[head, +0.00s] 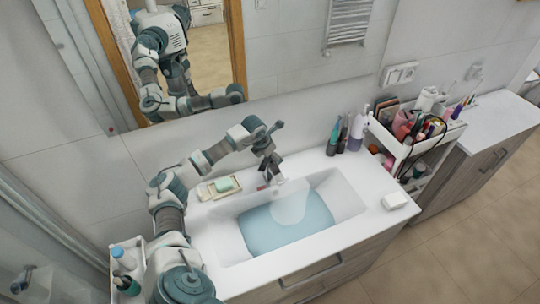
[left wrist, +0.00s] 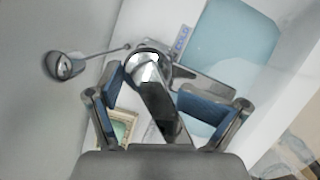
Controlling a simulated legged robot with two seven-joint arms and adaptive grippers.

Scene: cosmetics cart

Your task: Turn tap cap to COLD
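The chrome tap (head: 271,175) stands at the back edge of the white sink, partly hidden by my left gripper (head: 268,160), which points down over it. In the left wrist view, the tap's shiny rounded cap (left wrist: 147,66) and dark body lie between the blue-padded fingers of my left gripper (left wrist: 160,106). The fingers are apart, one on each side, and do not look closed on it. A small label with blue letters, seemingly COLD (left wrist: 181,38), lies just beyond the cap. My right gripper is not in view.
The sink (head: 350,190) holds blue water. A soap dish (head: 206,190) with green soap is left of the tap. Bottles (head: 357,130) stand at the back right, beside a cluttered cart (head: 425,145). A mirror (head: 300,45) hangs behind. A round-ended metal rod (left wrist: 65,66) shows near the cap.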

